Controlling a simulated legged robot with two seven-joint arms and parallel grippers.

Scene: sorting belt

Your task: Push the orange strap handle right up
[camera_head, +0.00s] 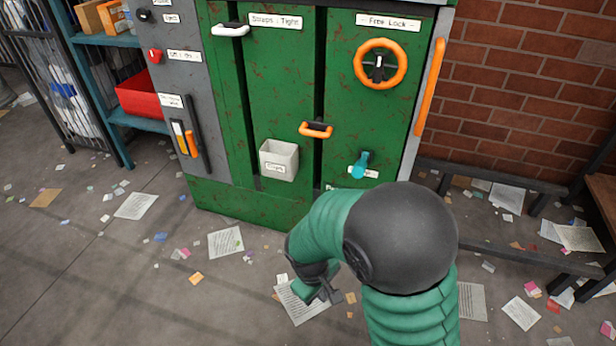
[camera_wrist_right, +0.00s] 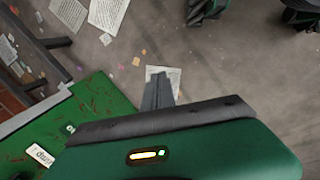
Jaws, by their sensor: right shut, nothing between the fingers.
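Several orange handles show on the green cabinet (camera_head: 245,205) in the head view, and I cannot tell which is the strap handle. An orange handle (camera_head: 192,143) stands upright beside a dark slot on the grey left panel. A small horizontal orange handle (camera_head: 315,130) sits mid-front, and a long orange bar (camera_head: 430,88) runs down the right edge. A "Straps: Tight" label (camera_head: 275,21) is at the top. My right gripper (camera_head: 326,293) is low in front of the cabinet, shut and empty, touching no handle; its fingers show in the wrist view (camera_wrist_right: 158,91). My left gripper is out of view.
The front also has an orange wheel (camera_head: 380,63), a white handle (camera_head: 230,30), a pale bin (camera_head: 279,160) and a teal knob (camera_head: 360,164). A blue shelf (camera_head: 135,122) with a red box stands left, a dark bench (camera_head: 490,178) right. Papers litter the open floor.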

